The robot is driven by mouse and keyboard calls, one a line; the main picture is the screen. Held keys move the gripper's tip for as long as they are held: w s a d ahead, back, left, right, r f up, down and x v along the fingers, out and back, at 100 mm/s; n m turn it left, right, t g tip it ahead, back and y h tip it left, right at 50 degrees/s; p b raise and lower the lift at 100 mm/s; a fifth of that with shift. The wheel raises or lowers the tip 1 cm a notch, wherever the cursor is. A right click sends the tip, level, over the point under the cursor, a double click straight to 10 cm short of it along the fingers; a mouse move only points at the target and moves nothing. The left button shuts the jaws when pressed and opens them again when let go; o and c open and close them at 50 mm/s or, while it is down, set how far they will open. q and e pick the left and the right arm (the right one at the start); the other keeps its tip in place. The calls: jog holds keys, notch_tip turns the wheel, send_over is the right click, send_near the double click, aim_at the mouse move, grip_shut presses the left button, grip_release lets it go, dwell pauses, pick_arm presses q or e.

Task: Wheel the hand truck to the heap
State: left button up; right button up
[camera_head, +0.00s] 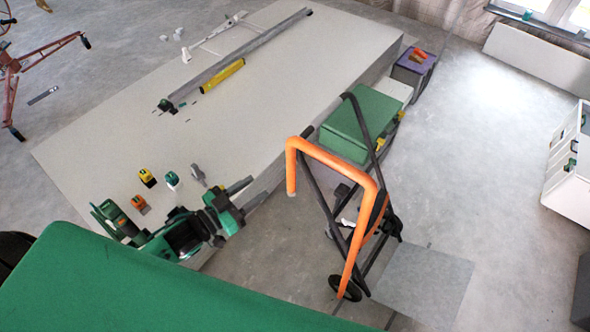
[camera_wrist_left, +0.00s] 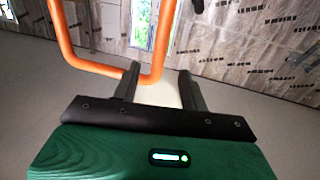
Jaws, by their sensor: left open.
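The hand truck (camera_head: 361,235) stands upright on the floor right of centre in the head view. It has an orange tube handle, a dark frame and black wheels; a flat grey plate (camera_head: 425,283) lies low at its right side. The heap (camera_head: 120,160) is a low, wide stack of pale panels at left and centre, beside the truck. My left gripper (camera_head: 248,194) is open and empty, left of the orange handle and apart from it. In the left wrist view the orange handle (camera_wrist_left: 164,40) shows ahead of the open gripper (camera_wrist_left: 158,82). My right gripper does not show.
A green-lidded box (camera_head: 360,122) and a purple box (camera_head: 415,68) stand along the heap's right side. A yellow level (camera_head: 222,76), a long grey bar (camera_head: 240,57) and small tools lie on the heap. A white cabinet (camera_head: 570,170) stands far right. Open floor (camera_head: 480,160) lies between.

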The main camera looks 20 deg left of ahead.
aim_at(291, 162)
pick_arm(q)
jog(key=shift+p+x, duration=1.45)
jog(key=shift+x, duration=5.3)
grip_shut()
